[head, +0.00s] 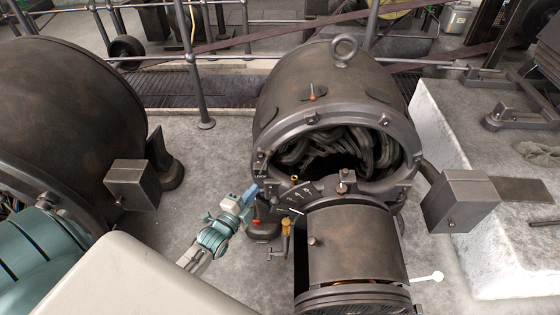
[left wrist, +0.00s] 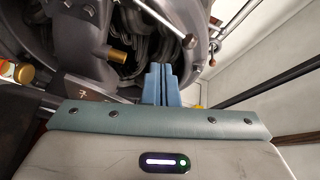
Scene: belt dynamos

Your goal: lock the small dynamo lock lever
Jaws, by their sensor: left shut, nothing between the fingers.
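The small dynamo (head: 330,95) stands in the middle of the head view, a dark rusty drum with an open front showing thick coils. At its lower front rim is a dark plate with engraved marks (head: 303,193) and a small brass-tipped piece (head: 294,178). A brass-coloured knob (left wrist: 118,55) shows in the left wrist view, left of the fingers. I cannot tell for sure which piece is the lock lever. My left gripper (head: 250,193) is shut and empty, just left of the marked plate; its blue fingers (left wrist: 162,80) point at the dynamo's rim. My right gripper is not in view.
A brass-topped tap-like fitting (head: 286,226) stands just right of my left wrist. A cylindrical housing (head: 350,240) projects below the dynamo front. A larger drum (head: 65,120) stands at left. Grey box-shaped blocks (head: 133,185) flank the dynamo, and a railing (head: 200,75) runs behind.

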